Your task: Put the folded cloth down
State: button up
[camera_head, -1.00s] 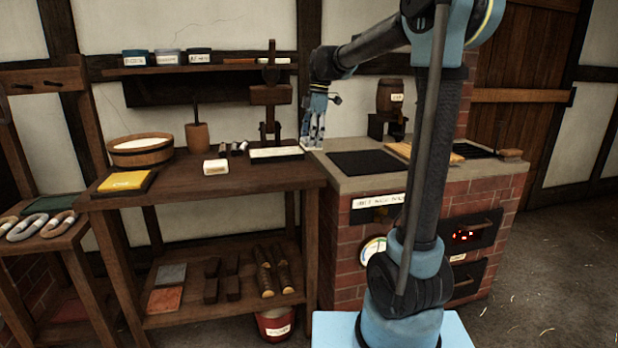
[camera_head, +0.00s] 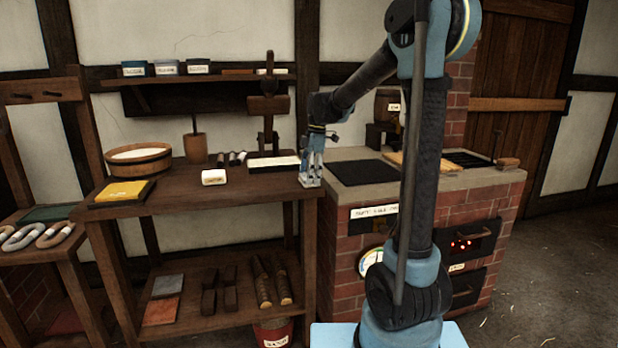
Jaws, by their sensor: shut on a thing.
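My gripper (camera_head: 311,180) points down at the right end of the wooden workbench (camera_head: 240,193), close to the brick stove. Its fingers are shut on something. Only a small pale patch shows at the fingertips, so the folded cloth is mostly hidden there and its shape is not clear. The fingertips are low, at about the height of the bench top. I cannot tell whether the held thing touches the wood.
A yellow pad (camera_head: 121,191) and a wooden tub (camera_head: 139,159) are at the left. The stove's dark plate (camera_head: 365,172) is at the right.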

jog(key=shift+f, duration=0.2)
jog(key=o, duration=1)
jog(key=shift+o, duration=0.2)
jog(key=shift+r, duration=0.1)
notch_tip(320, 180, up, 12)
jog(key=d, duration=0.2)
jog(key=s+d+f+m+t, duration=0.1)
jog(key=s+d+f+m, duration=0.4)
jog(key=s, duration=0.3)
jog(key=s+d+f+m, duration=0.3)
jog(key=s+d+m, duration=0.2)
jog(key=s+d, duration=0.25)
jog(key=s+d+f+m+h, duration=0.1)
jog(key=s+d+f+m, duration=0.2)
jog(key=s+f+m, duration=0.2)
jog(key=s+d+f+m+t, duration=0.1)
jog(key=s+d+f+m, duration=0.2)
jog(key=s+f+m, duration=0.3)
jog(key=s+f, duration=0.5)
jog(key=shift+s+d+f+t+h, duration=0.25)
jog(key=shift+t+h, duration=0.05)
jog(key=shift+h, duration=0.1)
